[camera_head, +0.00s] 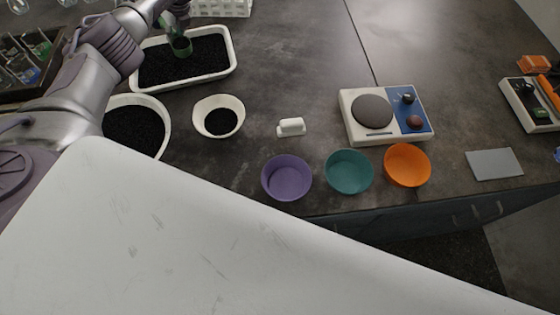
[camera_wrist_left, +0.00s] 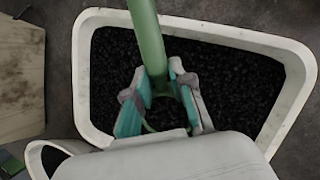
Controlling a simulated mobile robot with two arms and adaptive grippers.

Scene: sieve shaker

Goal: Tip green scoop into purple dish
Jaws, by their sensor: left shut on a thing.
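The green scoop (camera_head: 181,44) is at the white tray of black granules (camera_head: 233,62) at the upper left. Its green handle (camera_wrist_left: 148,40) shows in the left wrist view. My left gripper (camera_head: 172,18) is shut on the scoop above the tray; its fingertips (camera_wrist_left: 162,88) close around the handle in the left wrist view. Whether the scoop touches the granules is unclear. The purple dish (camera_head: 287,178) stands near the table's front edge and looks empty. My right gripper is not in view.
A teal dish (camera_head: 349,171) and an orange dish (camera_head: 407,165) stand right of the purple one. A white bowl (camera_head: 219,102) and a larger white container (camera_head: 165,125) hold black granules. A small white object (camera_head: 291,127) and a scale-like device (camera_head: 352,100) lie behind the dishes.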

